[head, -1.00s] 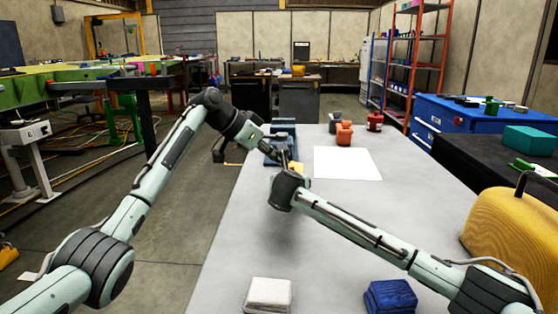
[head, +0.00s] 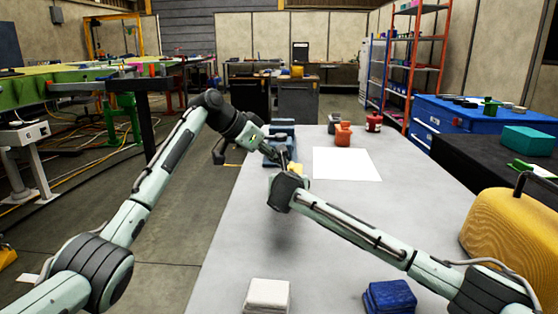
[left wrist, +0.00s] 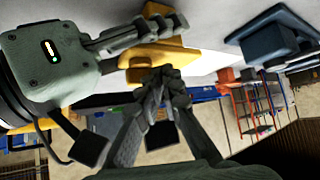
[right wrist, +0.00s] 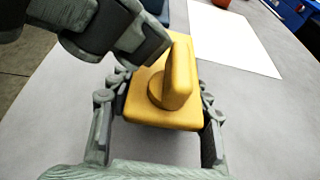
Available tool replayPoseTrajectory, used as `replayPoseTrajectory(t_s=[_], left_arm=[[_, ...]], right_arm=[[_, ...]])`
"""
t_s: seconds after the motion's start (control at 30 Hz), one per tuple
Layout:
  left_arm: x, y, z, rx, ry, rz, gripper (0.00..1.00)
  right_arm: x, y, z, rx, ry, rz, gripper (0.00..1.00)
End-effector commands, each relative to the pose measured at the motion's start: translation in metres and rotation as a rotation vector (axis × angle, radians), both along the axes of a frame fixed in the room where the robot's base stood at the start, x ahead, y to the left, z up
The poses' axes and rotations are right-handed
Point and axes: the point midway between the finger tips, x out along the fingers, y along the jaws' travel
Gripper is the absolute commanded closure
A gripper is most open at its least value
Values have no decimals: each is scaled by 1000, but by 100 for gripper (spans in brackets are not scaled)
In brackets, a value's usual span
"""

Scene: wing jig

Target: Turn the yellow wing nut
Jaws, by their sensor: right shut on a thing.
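The yellow wing nut shows in the right wrist view as an upright rounded wing (right wrist: 179,75) on a square yellow block (right wrist: 160,112). My right gripper (right wrist: 160,100) is shut on this block, one finger on each side. In the head view the yellow piece (head: 295,168) is small and partly hidden by my arms.
A blue fixture (head: 280,138) stands behind the grippers at the table's left edge. A white sheet (head: 345,164), orange block (head: 343,134) and red can (head: 374,121) lie beyond. A white block (head: 268,295), blue block (head: 390,296) and yellow case (head: 515,235) are nearer. The table's middle is clear.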

Motion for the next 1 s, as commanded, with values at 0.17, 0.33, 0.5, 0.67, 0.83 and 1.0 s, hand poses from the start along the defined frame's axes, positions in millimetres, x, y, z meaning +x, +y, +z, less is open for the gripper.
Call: replayPoseTrajectory(t_s=[0.17, 0.33, 0.5, 0.67, 0.83, 1.0], left_arm=[[-11, -15, 0, -6, 5, -25, 100], [-9, -5, 9, -4, 3, -21, 100], [-5, 24, 31, -3, -1, -11, 100], [-2, 49, 50, 0, 0, -6, 100], [0, 66, 63, 2, -1, -1, 100], [0, 72, 67, 2, 0, -1, 100]], right_arm=[[-3, 10, 0, 3, 0, 21, 93], [-3, 10, 0, 3, 1, 20, 93], [-2, 7, -1, 2, 1, 14, 93], [-1, 4, 0, 2, 1, 9, 93], [0, 3, 0, 1, 0, 6, 93], [0, 2, 0, 1, 0, 4, 93]])
